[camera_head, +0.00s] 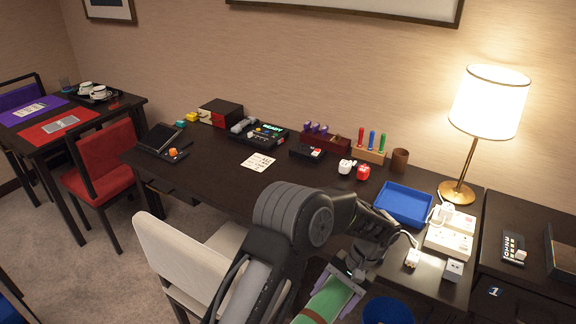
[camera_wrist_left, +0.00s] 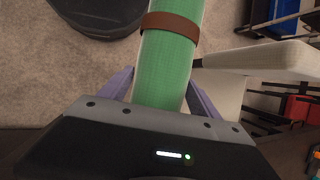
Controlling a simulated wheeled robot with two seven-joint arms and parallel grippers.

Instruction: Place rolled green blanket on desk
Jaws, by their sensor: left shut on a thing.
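The rolled green blanket (camera_head: 326,301) is in my left gripper (camera_head: 345,285) at the bottom of the head view, in front of the desk's near edge. In the left wrist view the blanket (camera_wrist_left: 165,70) runs up from between the purple fingers, with a brown strap (camera_wrist_left: 170,24) around it. My left gripper is shut on it. The dark desk (camera_head: 222,166) runs along the wall behind my left arm, which hides part of its front edge. The blanket is apart from the desk top, as far as I can see. My right gripper is not in view.
A cream chair (camera_head: 180,250) stands at the desk's front. The desk holds a blue tray (camera_head: 403,204), a lamp (camera_head: 487,105), white boxes (camera_head: 450,240), a brown cup (camera_head: 399,160) and several gadgets. The desk top left of the paper card (camera_head: 257,162) has some free room.

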